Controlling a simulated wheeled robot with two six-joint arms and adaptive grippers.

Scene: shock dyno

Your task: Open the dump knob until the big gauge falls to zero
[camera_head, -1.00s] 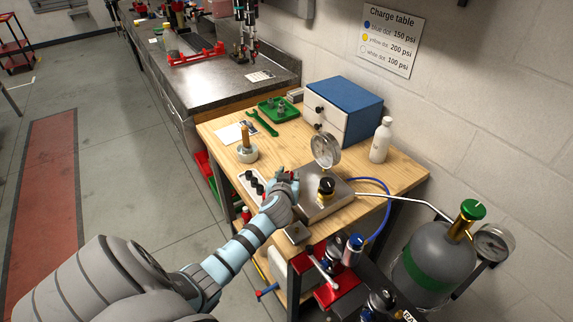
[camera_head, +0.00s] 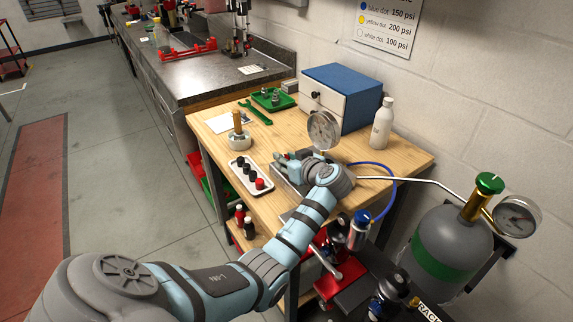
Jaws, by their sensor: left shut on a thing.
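The big gauge (camera_head: 323,130) stands upright on the metal box (camera_head: 285,172) on the wooden bench. Its dial faces me, but the needle is too small to read. My left gripper (camera_head: 290,162) is at the far left part of the box, shut on a small knob there, seemingly the dump knob, which its fingers mostly hide. My left wrist and forearm cover most of the box top. My right gripper is not in view.
A white tray (camera_head: 239,173) with black and red knobs lies left of the box. A white bottle (camera_head: 382,124) and a blue cabinet (camera_head: 347,82) stand behind. A gas cylinder (camera_head: 450,232) with its own gauge (camera_head: 515,214) is at right; a blue hose (camera_head: 393,190) curves nearby.

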